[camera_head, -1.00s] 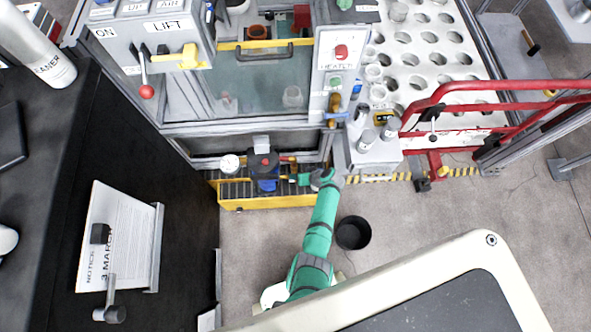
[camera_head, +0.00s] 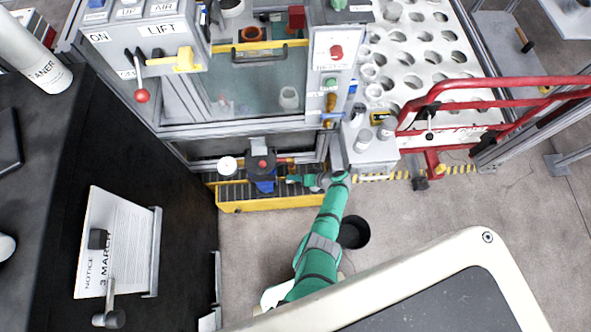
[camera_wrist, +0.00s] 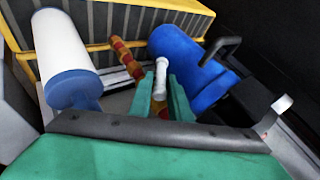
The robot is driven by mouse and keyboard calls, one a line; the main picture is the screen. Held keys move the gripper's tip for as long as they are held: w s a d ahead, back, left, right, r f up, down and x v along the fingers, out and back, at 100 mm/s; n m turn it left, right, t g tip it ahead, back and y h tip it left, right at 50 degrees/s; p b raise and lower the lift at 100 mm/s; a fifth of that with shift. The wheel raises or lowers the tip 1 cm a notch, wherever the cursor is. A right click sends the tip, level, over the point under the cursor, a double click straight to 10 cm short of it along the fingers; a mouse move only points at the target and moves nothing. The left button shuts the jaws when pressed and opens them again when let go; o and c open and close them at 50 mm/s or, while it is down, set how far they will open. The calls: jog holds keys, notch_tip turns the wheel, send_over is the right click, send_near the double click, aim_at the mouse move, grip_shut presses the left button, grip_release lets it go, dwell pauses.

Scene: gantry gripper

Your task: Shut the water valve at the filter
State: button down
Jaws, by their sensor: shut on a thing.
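The filter is a blue housing (camera_wrist: 190,62) in the wrist view. In the head view its blue body (camera_head: 262,186) stands in the yellow-edged tray at the foot of the machine. A brass pipe with red parts (camera_wrist: 126,56) runs beside it. A pale, round-ended valve handle (camera_wrist: 160,78) lies between the green fingers of my gripper (camera_wrist: 161,94), which is shut on it. The handle's lower end and its joint to the pipe are hidden by the fingers. In the head view my gripper (camera_head: 297,180) is just right of the filter, too small to show the grip.
A white cylinder with a blue base (camera_wrist: 66,50) stands close left of my gripper. The yellow tray wall (camera_head: 270,203) runs along the front. A black bin (camera_head: 354,232) stands on the floor beside my arm. The machine frame is above, with a red rail (camera_head: 500,104) at right.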

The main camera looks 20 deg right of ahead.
jog(key=c, duration=1.8)
grip_release()
jog(key=shift+w, duration=0.1)
jog(key=shift+o, duration=0.2)
jog(key=shift+a, duration=0.15)
jog(key=shift+r, duration=0.45)
jog(key=shift+d+r, duration=0.2)
jog(key=shift+r, duration=0.75)
jog(key=s+a+r, duration=0.4)
jog(key=s+r, duration=0.6)
jog(key=s, duration=0.3)
jog(key=shift+s+a, duration=0.15)
